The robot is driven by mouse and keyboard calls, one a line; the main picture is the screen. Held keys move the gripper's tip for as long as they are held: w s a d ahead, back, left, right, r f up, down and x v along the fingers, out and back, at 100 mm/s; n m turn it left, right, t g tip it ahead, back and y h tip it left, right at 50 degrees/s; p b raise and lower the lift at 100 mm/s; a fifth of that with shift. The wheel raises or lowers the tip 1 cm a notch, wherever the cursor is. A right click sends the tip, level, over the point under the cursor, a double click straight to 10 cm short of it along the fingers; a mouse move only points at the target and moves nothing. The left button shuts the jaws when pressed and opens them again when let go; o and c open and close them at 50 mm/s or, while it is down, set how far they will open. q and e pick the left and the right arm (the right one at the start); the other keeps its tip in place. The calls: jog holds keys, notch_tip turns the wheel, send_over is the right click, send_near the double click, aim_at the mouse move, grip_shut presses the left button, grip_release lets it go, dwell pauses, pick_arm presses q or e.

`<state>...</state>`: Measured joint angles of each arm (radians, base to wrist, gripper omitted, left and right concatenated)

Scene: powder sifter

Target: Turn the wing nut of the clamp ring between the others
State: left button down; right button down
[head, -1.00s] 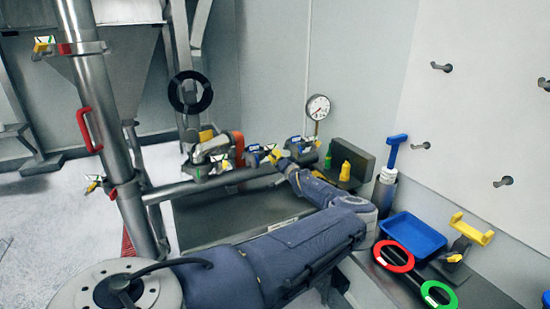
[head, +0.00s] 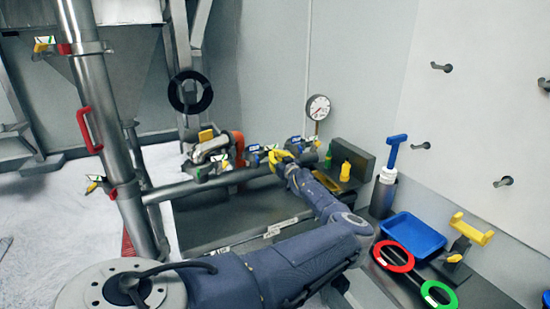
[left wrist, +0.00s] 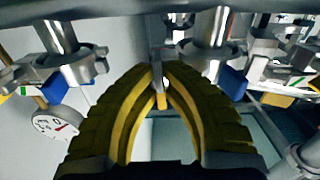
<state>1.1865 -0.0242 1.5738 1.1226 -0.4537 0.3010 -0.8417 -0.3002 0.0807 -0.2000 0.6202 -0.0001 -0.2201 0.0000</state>
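Clamp rings sit along the slanting steel pipe (head: 180,191). One (head: 202,172) is left of my left gripper, one (head: 254,156) is just left of its fingertips, and another (head: 298,146) is behind it. My left gripper (head: 275,157) has yellow fingers reaching the pipe among these clamps. In the left wrist view the fingertips (left wrist: 162,70) are close together, with a narrow grey metal piece and a small yellow end showing between them. Whether they press on it cannot be told. A clamp (left wrist: 70,68) with a blue part stands left and another (left wrist: 208,55) right. My right gripper is out of view.
A pressure gauge (head: 318,108) stands behind the pipe. A yellow bottle (head: 345,171) and a green one are right of the gripper. A blue tray (head: 411,238), a red ring (head: 394,257) and a green ring (head: 438,296) lie on the right bench. A vertical pipe (head: 100,110) stands left.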

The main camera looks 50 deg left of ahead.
pick_arm(q)
jog(key=n, duration=0.4)
jog(key=shift+n, duration=1.7)
jog(key=c, duration=1.5)
grip_release()
jog(key=shift+c, duration=0.2)
jog(key=v, duration=1.2)
jog(key=shift+f, duration=0.1)
